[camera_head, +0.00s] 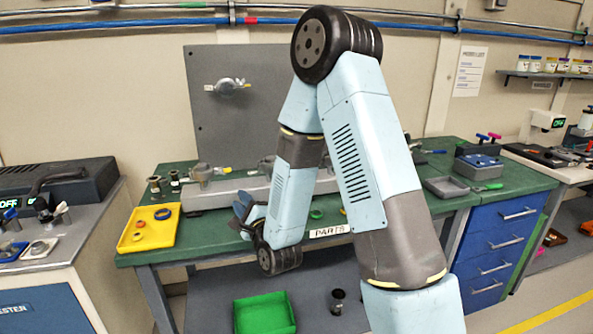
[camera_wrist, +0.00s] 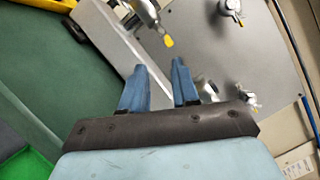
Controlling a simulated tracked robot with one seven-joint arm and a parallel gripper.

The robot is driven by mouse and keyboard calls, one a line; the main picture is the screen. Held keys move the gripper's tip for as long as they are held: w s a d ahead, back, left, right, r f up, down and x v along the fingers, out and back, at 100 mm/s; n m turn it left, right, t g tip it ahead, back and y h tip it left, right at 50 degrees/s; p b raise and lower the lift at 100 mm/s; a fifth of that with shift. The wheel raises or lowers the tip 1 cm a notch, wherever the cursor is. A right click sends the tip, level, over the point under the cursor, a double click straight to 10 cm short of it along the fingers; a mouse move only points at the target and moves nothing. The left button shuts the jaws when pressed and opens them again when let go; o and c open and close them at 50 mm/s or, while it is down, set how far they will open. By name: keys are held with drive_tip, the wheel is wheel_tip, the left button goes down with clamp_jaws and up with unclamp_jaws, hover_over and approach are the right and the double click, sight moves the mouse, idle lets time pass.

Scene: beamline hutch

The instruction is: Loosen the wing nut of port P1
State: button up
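A long grey manifold (camera_head: 232,187) lies on the green bench, with metal clamp fittings on top. One fitting (camera_head: 204,172) with a yellow tag is at its left. Another (camera_head: 267,165) is partly behind my arm. I cannot read any port label, so I cannot tell which is P1. My gripper (camera_head: 243,208) is low in front of the manifold. In the wrist view its two blue fingers (camera_wrist: 159,68) stand apart with nothing between them. A fitting (camera_wrist: 145,10) with a yellow tag shows beyond the fingertips, apart from them.
A grey upright panel (camera_head: 265,110) behind the manifold carries another fitting (camera_head: 228,87). A yellow tray (camera_head: 150,240) with rings is left on the bench. A green bin (camera_head: 264,314) is below the front edge. My arm hides the middle of the bench.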

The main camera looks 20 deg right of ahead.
drive_tip(key=d+r+n+g+h, duration=0.3)
drive_tip(key=d+r+n+g, duration=0.25)
drive_tip(key=r+n, duration=0.3)
drive_tip(key=s+d+r+n+g+h, duration=0.2)
drive_tip(key=s+d+r+n+g, duration=0.1)
drive_tip(key=s+d, duration=0.4)
drive_tip(key=shift+s+d+r+n, duration=0.3)
drive_tip(key=shift+s+r+n, duration=0.55)
drive_tip(key=shift+s+n, duration=0.5)
drive_tip(key=shift+s, duration=0.1)
